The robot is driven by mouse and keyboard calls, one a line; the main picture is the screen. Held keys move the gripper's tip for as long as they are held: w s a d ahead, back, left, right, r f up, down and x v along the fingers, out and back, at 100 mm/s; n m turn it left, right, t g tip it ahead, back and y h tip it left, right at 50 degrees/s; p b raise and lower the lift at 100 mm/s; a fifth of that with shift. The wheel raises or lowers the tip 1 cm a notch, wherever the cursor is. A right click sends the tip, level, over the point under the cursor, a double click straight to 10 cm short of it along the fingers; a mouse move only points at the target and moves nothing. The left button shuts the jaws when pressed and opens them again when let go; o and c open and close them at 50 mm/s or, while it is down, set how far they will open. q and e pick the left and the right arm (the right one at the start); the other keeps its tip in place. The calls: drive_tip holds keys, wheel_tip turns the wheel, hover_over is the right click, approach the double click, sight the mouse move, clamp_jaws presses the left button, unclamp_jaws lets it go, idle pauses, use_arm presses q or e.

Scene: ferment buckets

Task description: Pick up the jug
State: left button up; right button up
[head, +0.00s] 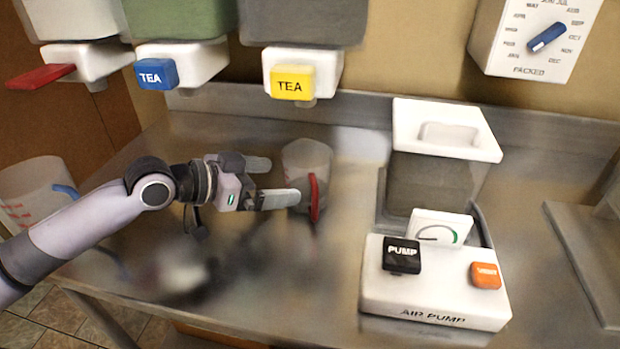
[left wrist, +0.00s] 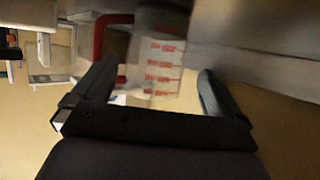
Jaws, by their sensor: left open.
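A clear jug with a red handle (head: 305,160) stands upright on the steel counter. My left gripper (head: 269,181) is open beside it, its fingers pointing at the jug from the left. One finger is near the red handle; I cannot tell if they touch. In the left wrist view the jug (left wrist: 163,66), with red measuring marks, shows between and beyond the two open fingers. Its red handle lies towards the left finger. Another clear jug with a blue handle (head: 35,190) stands at the far left. My right gripper is not in view.
An air pump box (head: 435,285) and a grey bucket with a white lid (head: 440,175) stand right of the red-handled jug. Buckets with tea-labelled taps (head: 300,75) hang above the back. The counter (head: 250,285) is clear at the front.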

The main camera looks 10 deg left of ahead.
sight(287, 182)
use_arm(q)
drive_tip(key=shift+p+x, duration=0.3)
drive_tip(key=shift+x, duration=2.75)
drive_tip(key=shift+s+d+f, duration=0.1)
drive_tip(key=shift+s, duration=0.15)
drive_tip(key=c, duration=0.9)
